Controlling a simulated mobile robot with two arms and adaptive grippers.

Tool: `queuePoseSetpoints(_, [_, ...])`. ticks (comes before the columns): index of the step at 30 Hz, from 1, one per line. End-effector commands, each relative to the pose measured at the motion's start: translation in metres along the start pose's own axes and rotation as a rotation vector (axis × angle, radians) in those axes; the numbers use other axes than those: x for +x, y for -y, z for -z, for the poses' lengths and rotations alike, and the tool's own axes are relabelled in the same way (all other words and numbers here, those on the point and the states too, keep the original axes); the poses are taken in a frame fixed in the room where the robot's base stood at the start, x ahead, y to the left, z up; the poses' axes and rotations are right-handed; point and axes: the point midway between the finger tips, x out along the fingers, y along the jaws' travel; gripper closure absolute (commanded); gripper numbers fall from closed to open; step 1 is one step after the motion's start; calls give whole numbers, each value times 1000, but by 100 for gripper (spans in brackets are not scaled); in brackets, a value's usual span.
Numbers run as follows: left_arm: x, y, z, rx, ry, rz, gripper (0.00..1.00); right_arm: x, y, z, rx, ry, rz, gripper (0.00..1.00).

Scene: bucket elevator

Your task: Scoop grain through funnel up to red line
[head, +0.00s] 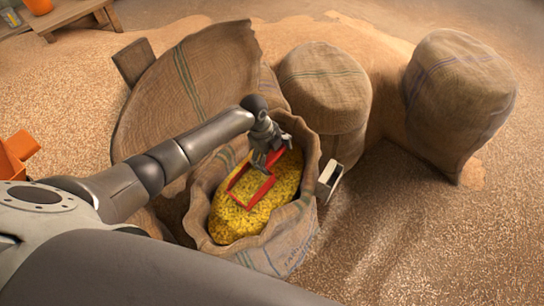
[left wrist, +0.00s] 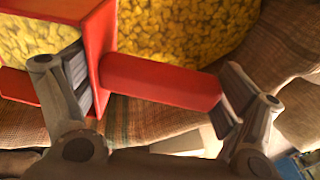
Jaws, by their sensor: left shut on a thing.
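An open burlap sack (head: 306,205) full of yellow grain (head: 240,220) stands in the middle of the head view. My left gripper (head: 268,160) reaches into its mouth and is shut on a red scoop (head: 250,190). The scoop's red frame lies tilted at the grain surface, and I cannot tell how much grain it holds. In the left wrist view, the scoop's red handle (left wrist: 160,83) spans between the two fingers of my left gripper (left wrist: 155,90), with grain (left wrist: 185,30) behind. I see no funnel and no red line. My right gripper is not in view.
Full burlap sacks (head: 325,90) (head: 460,100) stand behind and to the right. A large sack (head: 190,85) leans behind the open one. A small whitish object (head: 328,180) is beside the open sack. An orange object (head: 15,155) is at left. The right floor is clear.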

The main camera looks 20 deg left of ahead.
Motion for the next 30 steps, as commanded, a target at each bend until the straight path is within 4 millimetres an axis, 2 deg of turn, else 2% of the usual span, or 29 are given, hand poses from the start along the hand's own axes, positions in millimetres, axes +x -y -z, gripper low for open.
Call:
queuePoseSetpoints(1, [-8, 4, 2, -1, 0, -12, 42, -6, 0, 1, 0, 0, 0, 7])
queuePoseSetpoints(11, [-31, 14, 5, -17, -1, -110, 42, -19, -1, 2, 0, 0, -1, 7])
queuePoseSetpoints(13, [-23, 18, 4, -21, -1, -137, 42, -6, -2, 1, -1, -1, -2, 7])
queuePoseSetpoints(25, [-22, 37, 4, -40, 1, -264, 42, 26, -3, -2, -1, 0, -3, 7])
queuePoseSetpoints(30, [-40, 43, 7, -42, 0, -280, 42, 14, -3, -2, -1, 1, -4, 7])
